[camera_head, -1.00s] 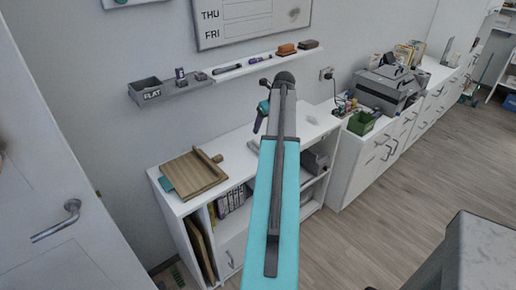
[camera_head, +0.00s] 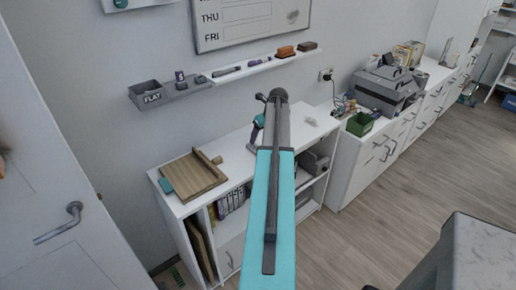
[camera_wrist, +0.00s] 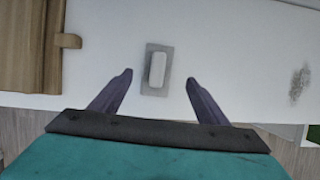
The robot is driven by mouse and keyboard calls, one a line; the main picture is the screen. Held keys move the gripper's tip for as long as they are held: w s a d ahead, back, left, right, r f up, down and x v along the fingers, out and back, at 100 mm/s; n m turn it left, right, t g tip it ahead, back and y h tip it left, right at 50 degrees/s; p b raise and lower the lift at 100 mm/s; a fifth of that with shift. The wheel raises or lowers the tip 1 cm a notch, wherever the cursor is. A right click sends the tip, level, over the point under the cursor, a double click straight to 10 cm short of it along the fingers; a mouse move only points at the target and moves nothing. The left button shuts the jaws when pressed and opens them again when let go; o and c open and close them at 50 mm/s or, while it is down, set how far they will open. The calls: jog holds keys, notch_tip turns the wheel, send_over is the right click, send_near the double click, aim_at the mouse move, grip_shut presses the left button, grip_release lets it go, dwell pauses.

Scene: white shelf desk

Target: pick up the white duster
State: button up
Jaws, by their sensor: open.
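The white duster (camera_wrist: 157,70), a pale block on a flat grey pad, lies on the white shelf top in the wrist view. In the head view it cannot be made out, with my arm in front of that area. My gripper (camera_wrist: 158,78) has its two dark purple fingers spread apart, one on each side of the duster in the picture, with nothing between them. The gap in height cannot be judged exactly. In the head view my gripper (camera_head: 256,132) is low over the shelf top, partly hidden by my arm.
A brown wooden board (camera_head: 193,174) lies left on the white shelf desk (camera_head: 232,148). A grey speckled patch (camera_wrist: 300,82) is to the right. A wall ledge (camera_head: 243,70) with small items runs above. A green box (camera_head: 360,124) and grey machine (camera_head: 387,88) stand further right.

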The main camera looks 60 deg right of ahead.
aim_at(258, 143)
jog(key=shift+x, duration=1)
jog(key=shift+w+p+x, duration=0.25)
jog(key=shift+p+x, duration=0.9)
jog(key=shift+x, duration=1.35)
jog(key=shift+a, duration=0.2)
jog(key=c, duration=1.1)
jog(key=shift+r, duration=0.2)
jog(key=shift+c, duration=0.2)
